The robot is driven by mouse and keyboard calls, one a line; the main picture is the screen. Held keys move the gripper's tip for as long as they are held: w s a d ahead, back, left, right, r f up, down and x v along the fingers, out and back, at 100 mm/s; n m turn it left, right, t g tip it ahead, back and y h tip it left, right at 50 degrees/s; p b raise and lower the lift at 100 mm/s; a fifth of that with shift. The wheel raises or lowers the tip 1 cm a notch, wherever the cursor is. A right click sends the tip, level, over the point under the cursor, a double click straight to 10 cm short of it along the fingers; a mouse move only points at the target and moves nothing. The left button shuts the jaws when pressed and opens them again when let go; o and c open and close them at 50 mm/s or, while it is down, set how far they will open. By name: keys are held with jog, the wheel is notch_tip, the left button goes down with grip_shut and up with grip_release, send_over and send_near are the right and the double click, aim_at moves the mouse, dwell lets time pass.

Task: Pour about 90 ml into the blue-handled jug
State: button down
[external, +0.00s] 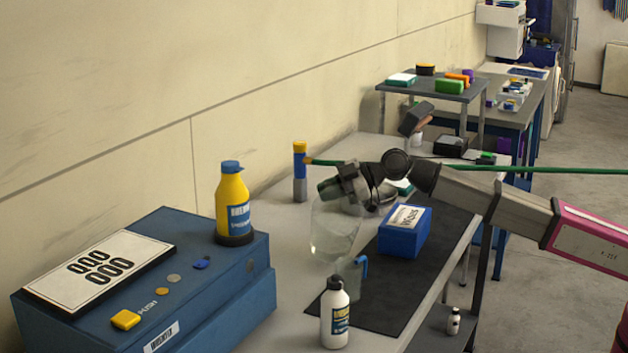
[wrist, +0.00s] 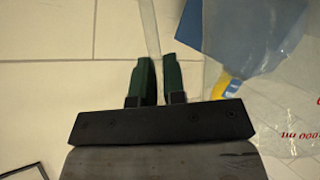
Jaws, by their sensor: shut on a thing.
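A large clear jug (external: 333,236) with some clear liquid low in it hangs at my gripper (external: 345,190) in the external view. My gripper is shut on it; the exact grip is hard to make out. In the wrist view the green fingers (wrist: 158,80) are close together, with clear plastic with red print (wrist: 294,118) and a yellow part (wrist: 222,84) to their right. The blue-handled jug (external: 350,279), small and clear, stands below and slightly right of the held jug, partly behind a white bottle. Any liquid in it is too faint to tell.
The white bottle (external: 335,318) stands in front of the small jug. A blue box (external: 404,238) lies on the dark mat (external: 390,302) to the right. A blue case (external: 225,295) with a yellow bottle (external: 232,203) on top is at left. A blue-and-yellow cylinder (external: 300,175) stands behind.

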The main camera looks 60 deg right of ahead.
aim_at(332, 189)
jog(key=s+a+r+n, duration=0.1)
jog(key=r, duration=0.1)
jog(key=s+a+r+n+t+h, duration=0.1)
jog(key=a, duration=0.1)
jog(key=shift+s+a+r+n, duration=0.1)
jog(key=shift+s+r+n, duration=0.2)
jog(key=shift+s+r, duration=0.05)
jog(key=shift+s+a+r+n+t+h, duration=0.1)
jog(key=shift+s+a+r+n+t, duration=0.25)
jog(key=shift+r, duration=0.2)
jog(key=shift+s+a+r+n+t+h, duration=0.1)
jog(key=shift+s+a+r+n, duration=0.1)
jog(key=shift+a+r+n, duration=0.3)
jog(key=shift+s+a+r+n+t+h, duration=0.1)
jog(key=shift+s+a+r+n+t, duration=0.2)
jog(key=shift+r, duration=0.35)
jog(key=shift+s+r, duration=0.1)
jog(key=shift+r, duration=0.1)
jog(key=shift+s+a+r+n+t+p, duration=0.3)
jog(key=shift+s+a+r+n+t, duration=0.15)
jog(key=shift+s+a+r+n, duration=0.3)
jog(key=shift+s+a+r+n+p, duration=0.25)
jog(key=shift+s+a+n+p, duration=0.05)
jog(key=shift+a, duration=0.15)
jog(key=shift+s+a+r+n+p, duration=0.25)
jog(key=shift+s+a+n, duration=0.05)
jog(key=shift+a, duration=0.15)
dwell(1.8)
